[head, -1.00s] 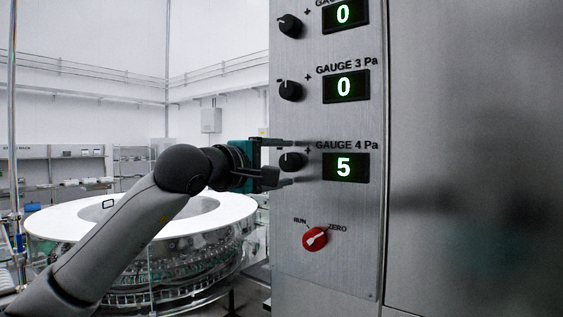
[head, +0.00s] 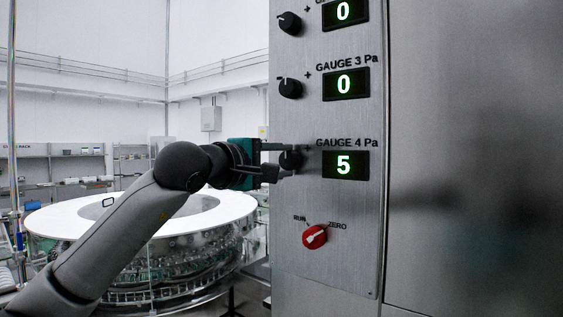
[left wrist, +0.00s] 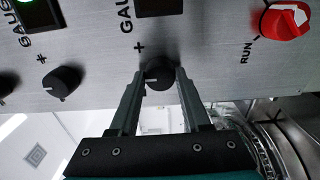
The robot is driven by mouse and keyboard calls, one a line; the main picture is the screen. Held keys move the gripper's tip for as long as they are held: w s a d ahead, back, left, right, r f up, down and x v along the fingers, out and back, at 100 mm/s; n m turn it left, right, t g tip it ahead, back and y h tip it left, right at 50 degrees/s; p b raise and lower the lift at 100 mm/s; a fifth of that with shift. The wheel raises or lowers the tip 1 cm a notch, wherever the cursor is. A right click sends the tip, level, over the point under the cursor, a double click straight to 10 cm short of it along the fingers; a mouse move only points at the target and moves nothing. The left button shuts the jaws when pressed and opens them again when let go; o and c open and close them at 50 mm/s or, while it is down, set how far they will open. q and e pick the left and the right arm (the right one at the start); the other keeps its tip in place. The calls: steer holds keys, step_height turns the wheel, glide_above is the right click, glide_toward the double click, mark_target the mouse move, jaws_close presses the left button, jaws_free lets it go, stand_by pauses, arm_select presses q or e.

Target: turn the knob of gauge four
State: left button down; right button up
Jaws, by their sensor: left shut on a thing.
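The gauge four knob (head: 291,160) is a small black dial on the steel panel, left of the gauge four display (head: 345,165), which reads 5 in green. My left gripper (head: 288,160) reaches it from the left, and its fingers partly cover the knob in the head view. In the left wrist view the knob (left wrist: 159,75) sits between the two fingertips of my left gripper (left wrist: 160,80), one on each side, shut on it. My right gripper is not in view.
The gauge three knob (head: 290,88) and its display (head: 345,84), reading 0, are above. A red RUN/ZERO switch (head: 314,237) is below. A round washer with a white top (head: 55,222) stands behind my left arm.

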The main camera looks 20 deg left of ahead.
arm_select(q)
steer(key=n+b, duration=0.2)
steer(key=shift+f+n, duration=0.15)
steer(key=shift+n, duration=0.15)
steer(key=n+b, duration=0.3)
steer(key=shift+n, duration=0.3)
steer(key=n+b, duration=0.2)
steer(key=n, duration=0.2)
steer(key=shift+n+b, duration=0.7)
steer(key=shift+n, duration=1.5)
steer(key=shift+c, duration=1.8)
jaws_free()
